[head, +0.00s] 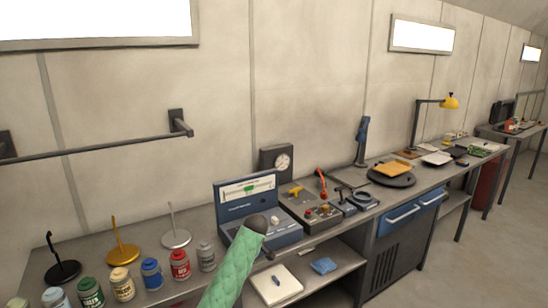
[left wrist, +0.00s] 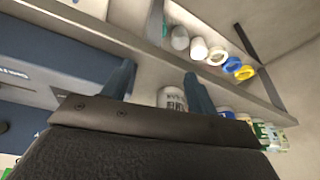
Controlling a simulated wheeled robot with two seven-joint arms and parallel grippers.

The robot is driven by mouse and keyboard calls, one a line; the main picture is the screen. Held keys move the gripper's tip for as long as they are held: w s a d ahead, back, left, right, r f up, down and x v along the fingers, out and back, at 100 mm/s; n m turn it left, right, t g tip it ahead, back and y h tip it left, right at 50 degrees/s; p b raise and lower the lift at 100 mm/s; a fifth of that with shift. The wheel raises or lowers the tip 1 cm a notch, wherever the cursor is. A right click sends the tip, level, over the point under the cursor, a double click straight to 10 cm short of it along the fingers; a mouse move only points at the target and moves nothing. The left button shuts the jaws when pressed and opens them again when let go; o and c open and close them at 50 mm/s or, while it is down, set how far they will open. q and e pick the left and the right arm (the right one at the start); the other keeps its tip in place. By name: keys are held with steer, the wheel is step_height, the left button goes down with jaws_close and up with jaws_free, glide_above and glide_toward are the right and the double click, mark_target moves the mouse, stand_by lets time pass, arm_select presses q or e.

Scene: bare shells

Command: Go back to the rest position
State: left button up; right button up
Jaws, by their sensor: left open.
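My left gripper (left wrist: 160,78) shows in the left wrist view. Its two blue-grey fingers stand wide apart, with nothing held between them. A white jar with dark lettering (left wrist: 172,98) shows beyond the gap, apart from the fingers as far as I can tell. In the head view a green quilted sleeve with a dark rounded end, which looks like part of my arm, rises from the bottom edge in front of the bench. No gripper fingers show there. My right gripper is in neither view.
A long grey bench (head: 200,268) runs along the wall. It carries paint jars (head: 180,265), small stands (head: 122,250), a blue instrument case (head: 285,232), a round dark turntable (head: 392,178) and a yellow lamp (head: 450,101). A wall rail (head: 100,146) sits above the left end.

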arm_select(q)
steer(key=s+a+f+m+h+b, duration=0.1)
steer(key=s+f+m, duration=0.1)
steer(key=s+f, duration=0.95)
steer(key=s+a+f+m+h+b, duration=0.15)
steer(key=s+f, duration=0.45)
steer(key=f, duration=1)
steer(key=s+a+f+m+b, duration=0.1)
steer(key=s+f+m, duration=0.2)
steer(key=s+f, duration=0.8)
steer(key=s+a+f+m, duration=0.1)
steer(key=s+f, duration=0.7)
steer(key=s, duration=0.3)
steer(key=s+a+f+m+b, duration=0.1)
steer(key=s+a+f+m, duration=0.1)
steer(key=s+f, duration=0.6)
steer(key=s+a+f+m+h+b, duration=0.1)
steer(key=s+f, duration=0.7)
steer(key=s, duration=0.8)
steer(key=shift+a+m+g, duration=0.3)
steer(key=shift+a+m, duration=0.25)
steer(key=shift+m, duration=0.1)
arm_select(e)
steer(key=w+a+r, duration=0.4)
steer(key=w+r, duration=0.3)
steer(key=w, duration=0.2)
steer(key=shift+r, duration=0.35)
arm_select(q)
steer(key=shift+f, duration=0.1)
